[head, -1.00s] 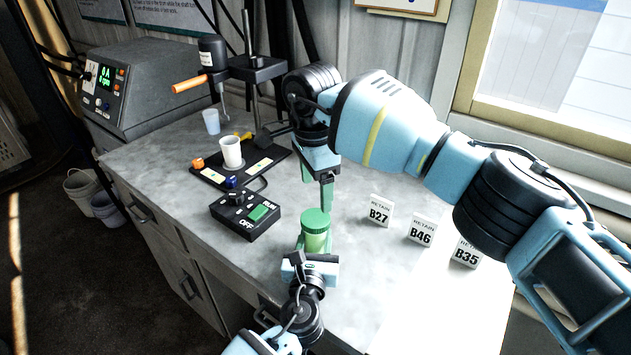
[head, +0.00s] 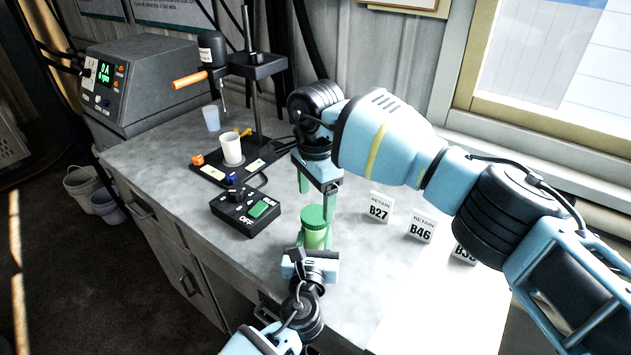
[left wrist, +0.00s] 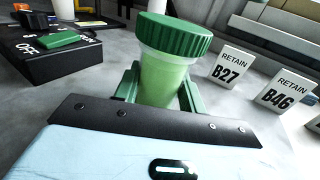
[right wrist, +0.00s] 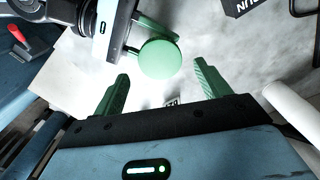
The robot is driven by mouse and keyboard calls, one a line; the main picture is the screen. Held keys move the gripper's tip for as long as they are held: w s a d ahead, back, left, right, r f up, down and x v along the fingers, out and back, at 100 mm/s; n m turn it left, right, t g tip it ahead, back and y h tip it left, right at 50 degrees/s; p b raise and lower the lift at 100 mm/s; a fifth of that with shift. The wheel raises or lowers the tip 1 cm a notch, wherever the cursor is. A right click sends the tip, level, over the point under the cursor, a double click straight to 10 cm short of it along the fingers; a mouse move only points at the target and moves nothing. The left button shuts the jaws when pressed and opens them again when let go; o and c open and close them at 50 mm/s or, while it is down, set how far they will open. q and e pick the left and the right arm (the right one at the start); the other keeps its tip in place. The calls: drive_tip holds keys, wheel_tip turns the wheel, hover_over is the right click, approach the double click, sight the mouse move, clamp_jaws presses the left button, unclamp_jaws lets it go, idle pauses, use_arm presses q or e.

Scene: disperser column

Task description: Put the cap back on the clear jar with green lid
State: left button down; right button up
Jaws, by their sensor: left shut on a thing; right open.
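The clear jar (head: 313,238) with pale green contents stands upright near the desk's front edge. Its ribbed green cap (head: 314,217) sits on top of it; I cannot tell whether it is screwed tight. In the left wrist view the jar (left wrist: 165,78) and cap (left wrist: 174,36) are close and central. My left gripper (head: 315,244) is shut around the jar's body below the cap. My right gripper (head: 316,196) is open and empty, pointing down just above the cap. In the right wrist view the round cap top (right wrist: 159,59) shows beyond and between the open fingertips (right wrist: 160,72).
Retain cards B27 (head: 379,208), B46 (head: 422,230) and a partly hidden third stand to the right. A black control box (head: 245,213) is left of the jar. Behind it are a white cup (head: 232,150) and the disperser stand (head: 254,68).

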sight(316, 214)
drive_tip(key=shift+f, duration=2)
drive_tip(key=c, duration=1)
drive_tip(key=m, duration=0.4)
drive_tip(key=shift+m, duration=0.4)
drive_tip(key=m, duration=0.5)
drive_tip(key=shift+m, duration=0.4)
drive_tip(key=m, duration=0.4)
drive_tip(key=shift+m, duration=0.3)
drive_tip(key=m, duration=0.5)
drive_tip(key=shift+m, duration=0.3)
drive_tip(key=o, duration=1.1)
drive_tip(key=shift+r, duration=0.1)
